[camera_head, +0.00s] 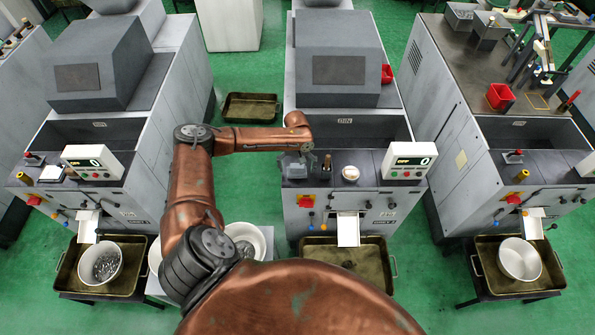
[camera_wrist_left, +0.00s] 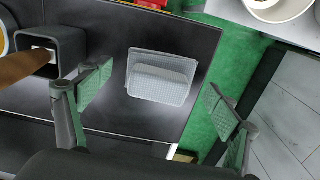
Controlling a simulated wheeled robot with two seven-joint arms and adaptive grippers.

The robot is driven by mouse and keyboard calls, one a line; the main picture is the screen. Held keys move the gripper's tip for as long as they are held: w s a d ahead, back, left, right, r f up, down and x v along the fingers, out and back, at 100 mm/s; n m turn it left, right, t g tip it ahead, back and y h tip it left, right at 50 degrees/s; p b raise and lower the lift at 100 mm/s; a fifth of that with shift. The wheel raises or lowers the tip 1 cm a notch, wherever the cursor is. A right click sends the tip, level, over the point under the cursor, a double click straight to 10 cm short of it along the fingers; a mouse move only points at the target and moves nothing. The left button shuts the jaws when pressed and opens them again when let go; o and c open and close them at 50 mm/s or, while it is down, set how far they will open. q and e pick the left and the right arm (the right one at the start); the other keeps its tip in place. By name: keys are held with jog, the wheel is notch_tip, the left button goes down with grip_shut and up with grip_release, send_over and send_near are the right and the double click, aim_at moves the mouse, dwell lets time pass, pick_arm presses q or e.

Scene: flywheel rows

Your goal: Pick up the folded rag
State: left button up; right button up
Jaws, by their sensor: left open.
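The folded rag (camera_wrist_left: 163,77), a light grey checked cloth folded into a thick pad, lies on a dark ledge in the left wrist view. My left gripper (camera_wrist_left: 157,88) is open, with one green-padded finger on each side of the rag and clear space between. The fingers do not appear to touch it. In the head view the left gripper (camera_head: 297,168) hangs over the left end of the middle machine's ledge. There the rag cannot be told apart from the gripper. My right gripper is in neither view.
A black square holder (camera_wrist_left: 66,48) with a wooden handle in it stands beside the rag. A white cup (camera_head: 350,173) and a control box (camera_head: 409,161) stand farther right on the ledge. The ledge drops to green floor (camera_wrist_left: 205,112) close by the rag.

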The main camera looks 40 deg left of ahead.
pick_arm(q)
jog(key=shift+f, duration=0.1)
jog(key=shift+c, duration=0.7)
jog(key=c, duration=1.2)
